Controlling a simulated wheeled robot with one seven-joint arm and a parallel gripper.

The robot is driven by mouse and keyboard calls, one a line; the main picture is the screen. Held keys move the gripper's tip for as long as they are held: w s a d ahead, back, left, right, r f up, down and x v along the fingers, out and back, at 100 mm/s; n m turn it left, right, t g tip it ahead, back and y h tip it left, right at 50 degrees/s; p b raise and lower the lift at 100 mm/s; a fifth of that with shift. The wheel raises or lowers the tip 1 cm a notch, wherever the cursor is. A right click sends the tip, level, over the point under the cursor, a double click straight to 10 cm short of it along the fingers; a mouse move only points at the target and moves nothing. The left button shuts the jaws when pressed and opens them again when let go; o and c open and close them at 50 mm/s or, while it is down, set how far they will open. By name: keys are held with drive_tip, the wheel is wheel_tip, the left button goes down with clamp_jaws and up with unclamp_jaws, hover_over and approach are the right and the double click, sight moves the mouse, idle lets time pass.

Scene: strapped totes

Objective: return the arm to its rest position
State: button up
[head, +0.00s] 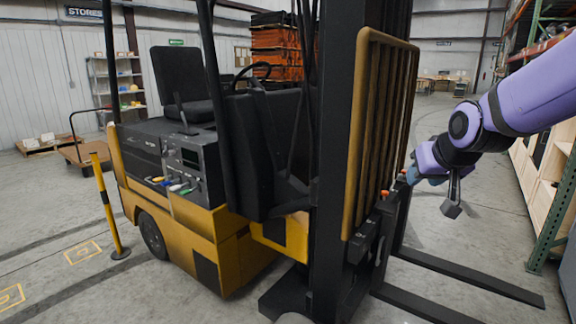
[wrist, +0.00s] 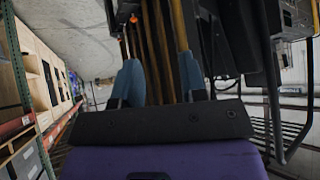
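My purple arm reaches in from the right in the head view. My gripper (head: 412,175) is beside the forklift's (head: 205,235) yellow load backrest (head: 385,130), near the right side of its carriage. I cannot tell whether it touches the carriage. In the wrist view my gripper (wrist: 160,72) has its two blue-grey fingers apart, with nothing held between them. The yellow backrest bars (wrist: 163,40) show in the gap beyond the fingers.
Dark forks (head: 470,272) stick out low beneath my arm. A shelving rack (head: 548,190) with wooden crates stands close on the right. A yellow post (head: 105,210) stands at left. Open floor (head: 435,125) lies behind the forklift's mast.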

drive_tip(key=s+d+r+g, duration=0.1)
drive_tip(key=s, duration=1.1)
drive_tip(key=s+d+r+g, duration=0.1)
drive_tip(key=s+r+g, duration=0.1)
drive_tip(key=s, duration=1.1)
drive_tip(key=shift+h, duration=0.3)
